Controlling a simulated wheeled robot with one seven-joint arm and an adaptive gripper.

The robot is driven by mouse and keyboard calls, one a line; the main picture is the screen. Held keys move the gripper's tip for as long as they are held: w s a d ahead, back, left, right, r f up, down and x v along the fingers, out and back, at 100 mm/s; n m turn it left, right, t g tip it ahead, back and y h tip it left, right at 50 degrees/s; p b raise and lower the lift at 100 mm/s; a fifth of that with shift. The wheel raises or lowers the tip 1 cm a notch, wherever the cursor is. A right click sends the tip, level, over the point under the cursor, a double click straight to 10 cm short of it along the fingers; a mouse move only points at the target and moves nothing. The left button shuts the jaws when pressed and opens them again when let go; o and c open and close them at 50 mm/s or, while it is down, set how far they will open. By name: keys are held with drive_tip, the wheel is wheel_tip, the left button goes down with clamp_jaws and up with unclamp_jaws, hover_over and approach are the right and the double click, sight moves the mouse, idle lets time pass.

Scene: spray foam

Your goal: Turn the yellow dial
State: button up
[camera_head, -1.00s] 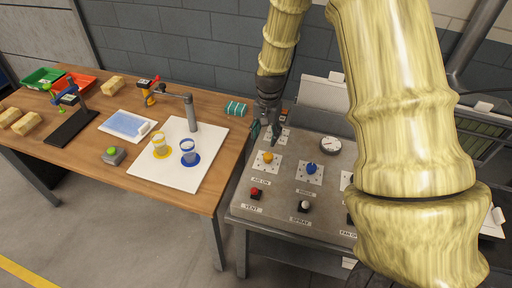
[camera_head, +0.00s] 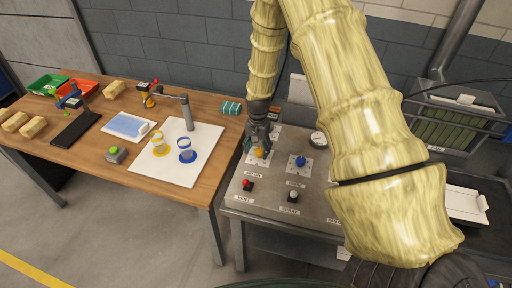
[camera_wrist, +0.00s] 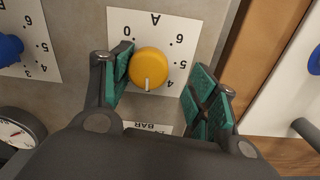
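The yellow dial (camera_wrist: 148,68) is a round knob with a white pointer mark, on a white numbered plate (camera_wrist: 178,25) on the grey panel. In the wrist view its mark points toward the bottom of the picture. My gripper (camera_wrist: 164,85) is open, with teal-padded fingers on both sides of the dial. The left finger is close to the dial's edge or touching it; I cannot tell which. The right finger stands clear of it. In the head view my gripper (camera_head: 258,145) is at the yellow dial (camera_head: 260,153), partly covering it.
A blue dial (camera_head: 300,161) sits right of the yellow one. A red button (camera_head: 247,184) and a white button (camera_head: 293,195) are nearer the panel's front. A pressure gauge (camera_wrist: 20,130) is close by. The wooden table (camera_head: 205,185) with cups stands at left.

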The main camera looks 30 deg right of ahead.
sight(262, 153)
drive_tip(key=shift+s+a+r, duration=0.1)
drive_tip(key=shift+s+r, duration=0.1)
drive_tip(key=shift+r, duration=0.1)
drive_tip(key=s, duration=0.1)
drive_tip(key=s+r, duration=0.1)
drive_tip(key=shift+s+r, duration=0.3)
drive_tip(key=shift+s, duration=0.1)
drive_tip(key=c, duration=0.9)
drive_tip(key=shift+w+f, duration=0.45)
drive_tip(key=shift+w, duration=0.05)
drive_tip(key=shift+c, duration=0.7)
drive_tip(key=shift+f, duration=0.15)
